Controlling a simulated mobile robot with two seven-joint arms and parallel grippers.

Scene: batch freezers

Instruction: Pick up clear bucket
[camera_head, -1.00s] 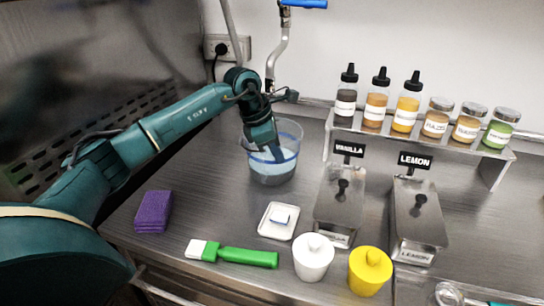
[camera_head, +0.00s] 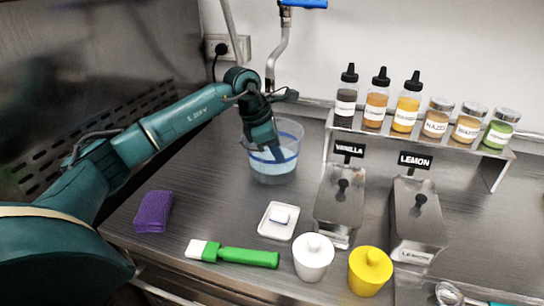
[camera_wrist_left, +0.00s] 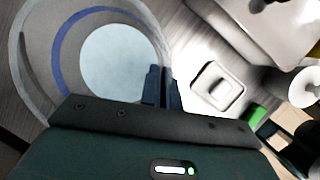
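The clear bucket (camera_head: 287,158) stands at the back of the steel counter, with a blue band and a pale blue inside. My left gripper (camera_head: 277,154) reaches down at its near-left rim. In the left wrist view the bucket (camera_wrist_left: 40,60) fills the upper left. There the two dark fingers of my left gripper (camera_wrist_left: 162,88) are close together at the bucket's wall, one on each side, and look shut on it. Whether the base touches the counter is hard to tell. My right gripper is not in view.
A purple sponge (camera_head: 153,211), green-handled brush (camera_head: 240,256), small white dish (camera_head: 278,221), white pot (camera_head: 313,258) and yellow pot (camera_head: 370,271) lie in front. Metal containers (camera_head: 339,204) and a bottle shelf (camera_head: 420,137) stand right. A tap pipe (camera_head: 279,50) hangs behind.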

